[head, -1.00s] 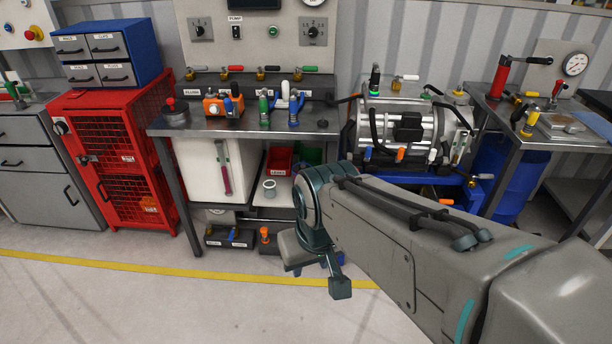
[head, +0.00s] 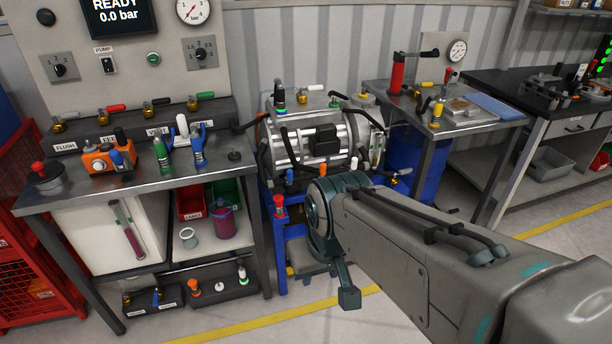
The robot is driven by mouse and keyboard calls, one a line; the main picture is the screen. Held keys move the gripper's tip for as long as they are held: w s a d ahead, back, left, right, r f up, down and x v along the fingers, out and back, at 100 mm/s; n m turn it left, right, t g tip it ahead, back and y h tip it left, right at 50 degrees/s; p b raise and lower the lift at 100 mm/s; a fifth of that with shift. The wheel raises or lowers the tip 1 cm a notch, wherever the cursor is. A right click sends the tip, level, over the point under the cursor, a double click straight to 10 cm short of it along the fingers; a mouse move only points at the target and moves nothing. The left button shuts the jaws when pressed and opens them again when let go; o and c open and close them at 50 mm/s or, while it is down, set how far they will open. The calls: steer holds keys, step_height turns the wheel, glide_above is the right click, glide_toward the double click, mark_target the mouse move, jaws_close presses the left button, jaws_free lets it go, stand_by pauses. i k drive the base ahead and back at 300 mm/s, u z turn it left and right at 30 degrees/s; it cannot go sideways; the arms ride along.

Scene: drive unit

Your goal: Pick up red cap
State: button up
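A small red cap-like piece (head: 279,203) sits at the left front of the blue pump stand, left of my arm's end. A red knob (head: 38,168) also tops a round grey pot at the left end of the steel bench. I cannot tell for certain which one is the red cap. My gripper (head: 335,280) points down in front of the blue stand, to the right of and nearer than the red piece, and apart from it. Its fingers are mostly hidden behind the wrist, so its opening does not show.
A silver pump (head: 315,140) stands on the blue stand (head: 292,232). A side table (head: 450,123) stands to the right. The floor in front is clear.

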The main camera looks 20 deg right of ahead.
mark_target(278, 199)
steer(key=z, duration=0.3)
steer(key=i, duration=1.2)
steer(key=u, duration=0.3)
